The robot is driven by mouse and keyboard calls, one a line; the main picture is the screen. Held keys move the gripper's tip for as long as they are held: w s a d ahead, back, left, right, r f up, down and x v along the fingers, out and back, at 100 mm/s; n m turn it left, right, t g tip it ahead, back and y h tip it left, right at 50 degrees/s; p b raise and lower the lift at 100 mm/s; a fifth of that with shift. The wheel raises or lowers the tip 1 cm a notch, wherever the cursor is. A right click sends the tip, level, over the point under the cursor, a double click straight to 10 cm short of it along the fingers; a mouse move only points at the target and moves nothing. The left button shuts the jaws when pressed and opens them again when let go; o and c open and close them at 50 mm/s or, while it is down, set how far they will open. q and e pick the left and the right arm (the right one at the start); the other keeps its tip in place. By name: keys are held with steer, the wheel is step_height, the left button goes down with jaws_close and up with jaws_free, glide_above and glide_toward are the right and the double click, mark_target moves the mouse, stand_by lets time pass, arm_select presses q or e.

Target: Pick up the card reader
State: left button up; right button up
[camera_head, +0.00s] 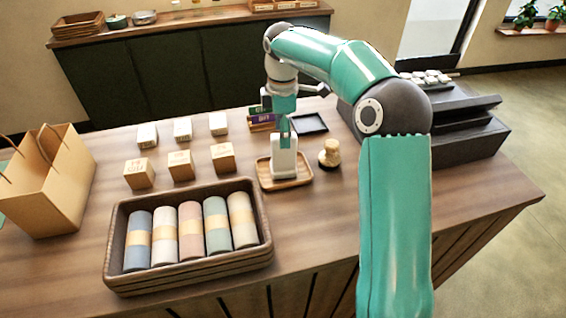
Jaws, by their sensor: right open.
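The white card reader (284,163) stands upright on a small wooden tray (303,181) near the middle of the counter. My right arm reaches in from the right and bends down over it. My right gripper (283,128) is open, pointing down at the top of the card reader. The arm partly hides what is behind the reader. My left gripper is not in view.
A stamp-like wooden knob (329,153) stands just right of the tray. Small boxes (181,165) and a basket of rolled goods (263,240) are to the left. A dark square tray (309,124) and small cards (261,117) lie behind. A black register (465,125) fills the right.

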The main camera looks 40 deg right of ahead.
mark_target(283, 154)
steer(key=shift+d+f+p, duration=0.15)
steer(key=shift+f+p, duration=0.1)
steer(key=shift+f, duration=1.3)
steer(key=shift+d+f+p, duration=0.1)
steer(key=shift+f+p, duration=0.1)
steer(key=shift+f, duration=1.35)
jaws_close()
steer(key=shift+r, duration=0.1)
